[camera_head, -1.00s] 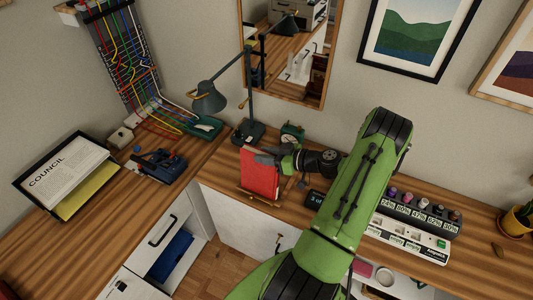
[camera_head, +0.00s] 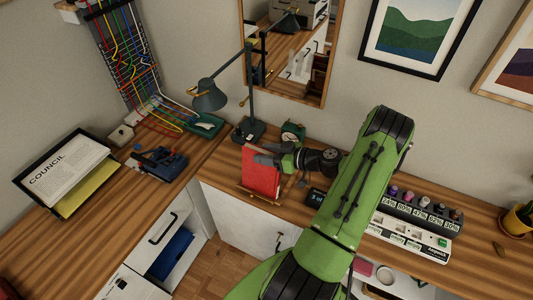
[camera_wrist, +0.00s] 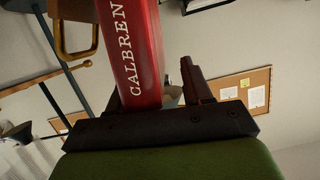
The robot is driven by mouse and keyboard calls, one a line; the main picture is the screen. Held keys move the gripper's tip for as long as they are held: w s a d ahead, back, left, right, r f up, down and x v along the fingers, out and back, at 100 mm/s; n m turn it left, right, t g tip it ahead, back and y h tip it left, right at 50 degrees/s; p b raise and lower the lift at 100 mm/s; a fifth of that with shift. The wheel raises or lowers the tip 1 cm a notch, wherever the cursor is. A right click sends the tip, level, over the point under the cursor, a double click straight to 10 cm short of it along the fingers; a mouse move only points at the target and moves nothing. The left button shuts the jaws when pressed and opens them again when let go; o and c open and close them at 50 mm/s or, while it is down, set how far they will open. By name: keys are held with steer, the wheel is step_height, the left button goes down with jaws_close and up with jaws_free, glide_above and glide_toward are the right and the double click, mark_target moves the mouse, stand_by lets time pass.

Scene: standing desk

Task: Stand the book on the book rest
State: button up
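The red book (camera_head: 261,176) stands upright, leaning slightly, on the wooden book rest (camera_head: 259,199) at the desk's front edge. My gripper (camera_head: 266,154) is at the book's top edge. In the wrist view, one dark finger stands to the right of the spine with a gap between them. The other finger is mostly hidden behind the book. The fingers look open around the book. Most of the book rest is hidden behind the book.
A desk lamp (camera_head: 250,130) stands behind and left of the book. A small green clock (camera_head: 292,133) is behind my gripper. A small dark display (camera_head: 316,196) sits right of the book. The desk left of the book is clear.

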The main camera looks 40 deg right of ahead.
steer(key=shift+o, duration=0.7)
steer(key=shift+s+f, duration=0.1)
steer(key=shift+s+d, duration=0.2)
steer(key=shift+s, duration=0.1)
steer(key=b+v, duration=0.2)
steer(key=v, duration=1.3)
steer(key=shift+w, duration=0.1)
